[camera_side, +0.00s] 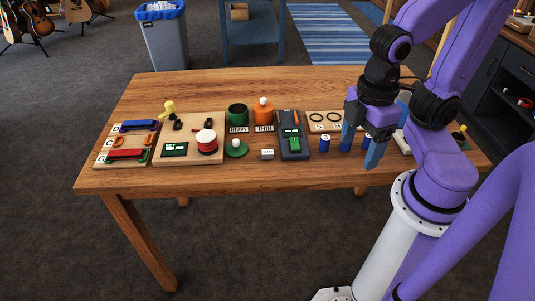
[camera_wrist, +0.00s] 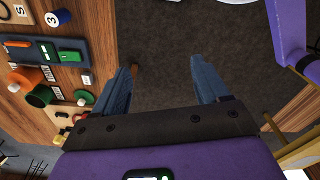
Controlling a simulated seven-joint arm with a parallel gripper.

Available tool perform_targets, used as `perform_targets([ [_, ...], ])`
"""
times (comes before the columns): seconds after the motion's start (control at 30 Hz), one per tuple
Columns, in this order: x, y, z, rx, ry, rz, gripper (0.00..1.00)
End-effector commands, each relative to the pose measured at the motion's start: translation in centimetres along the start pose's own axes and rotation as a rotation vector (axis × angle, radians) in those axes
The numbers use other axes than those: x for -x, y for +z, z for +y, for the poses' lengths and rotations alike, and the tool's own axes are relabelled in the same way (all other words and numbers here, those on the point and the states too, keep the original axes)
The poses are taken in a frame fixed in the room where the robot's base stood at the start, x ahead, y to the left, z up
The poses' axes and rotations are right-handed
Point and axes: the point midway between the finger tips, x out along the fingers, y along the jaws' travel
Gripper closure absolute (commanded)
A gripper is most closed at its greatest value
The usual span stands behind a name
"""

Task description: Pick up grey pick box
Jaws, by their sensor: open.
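A small light grey box (camera_side: 267,154) with dark lettering sits on the wooden table near its front edge, between a green lid and a dark tray. It fits the grey pick box best, but its lettering is too small to read. It also shows at the left in the wrist view (camera_wrist: 86,79). My gripper (camera_side: 361,145) is open, its blue fingers pointing down above the table's right part, well to the right of the box. In the wrist view the space between the fingertips (camera_wrist: 163,68) is empty, with dark floor behind.
The dark tray (camera_side: 285,121) with green and orange pieces stands just right of the box. Blue numbered cylinders (camera_side: 325,144) stand nearer my gripper. Behind are a green cup (camera_side: 238,117) and an orange pot (camera_side: 263,117). The front table strip (camera_side: 230,178) is clear.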

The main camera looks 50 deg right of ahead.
Motion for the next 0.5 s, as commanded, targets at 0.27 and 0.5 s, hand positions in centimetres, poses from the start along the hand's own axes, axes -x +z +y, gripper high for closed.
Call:
perform_targets([
  [0.27,0.0,0.0,0.0,0.000,0.000,0.000,0.51],
  [0.5,-1.0,-2.9,-1.2,-0.058,-0.070,0.035,0.51],
])
